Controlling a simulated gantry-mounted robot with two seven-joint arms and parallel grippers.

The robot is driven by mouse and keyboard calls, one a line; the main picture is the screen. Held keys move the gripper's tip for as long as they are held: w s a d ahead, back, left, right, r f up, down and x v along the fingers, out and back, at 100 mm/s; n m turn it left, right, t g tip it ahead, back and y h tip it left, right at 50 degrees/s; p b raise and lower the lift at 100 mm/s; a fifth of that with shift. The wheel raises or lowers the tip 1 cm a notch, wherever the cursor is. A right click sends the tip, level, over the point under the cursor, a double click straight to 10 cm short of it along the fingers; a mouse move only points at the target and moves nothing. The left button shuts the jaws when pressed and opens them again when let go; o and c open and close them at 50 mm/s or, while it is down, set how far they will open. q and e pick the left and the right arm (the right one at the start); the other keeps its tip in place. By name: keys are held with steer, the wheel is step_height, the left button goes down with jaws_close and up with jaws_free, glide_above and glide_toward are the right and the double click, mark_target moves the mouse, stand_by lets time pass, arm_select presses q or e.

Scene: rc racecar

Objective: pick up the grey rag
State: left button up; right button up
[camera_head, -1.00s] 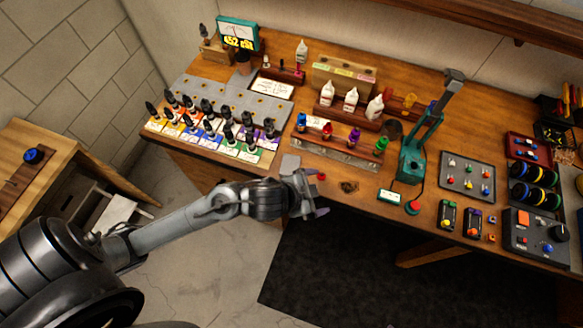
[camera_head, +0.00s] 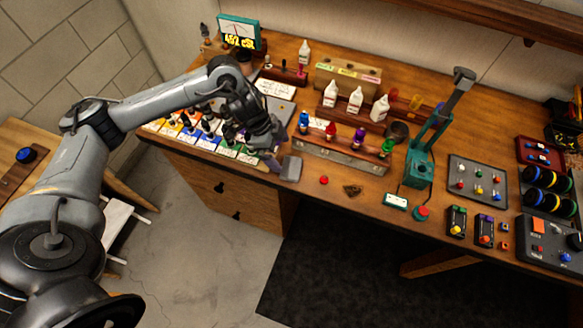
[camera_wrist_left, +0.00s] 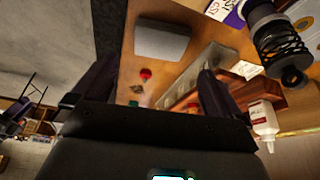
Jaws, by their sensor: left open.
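The grey rag (camera_head: 291,169) is a small flat rectangular piece lying at the front edge of the wooden workbench, left of a small red item. In the left wrist view the rag (camera_wrist_left: 162,40) lies flat beyond the fingers. My left gripper (camera_head: 272,150) is just up and to the left of the rag in the head view, apart from it, with the arm bent above the bench. In the left wrist view my left gripper (camera_wrist_left: 158,84) has its two dark fingers wide apart with nothing between them held. My right gripper is not in view.
Several dark shock absorbers on coloured cards (camera_head: 208,138) stand left of the rag, partly behind my arm. A metal rail with coloured bottles (camera_head: 335,153) is behind and right. A red item (camera_head: 324,180) and a brown piece (camera_head: 352,190) lie to the right. Floor is open in front.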

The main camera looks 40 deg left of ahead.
mark_target(291, 167)
arm_select(q)
steer(key=x, duration=0.3)
steer(key=shift+r, duration=0.1)
steer(key=shift+p+x, duration=0.8)
steer(key=shift+x, duration=1.95)
steer(key=c, duration=0.7)
steer(key=shift+c, duration=0.3)
steer(key=shift+r, duration=0.1)
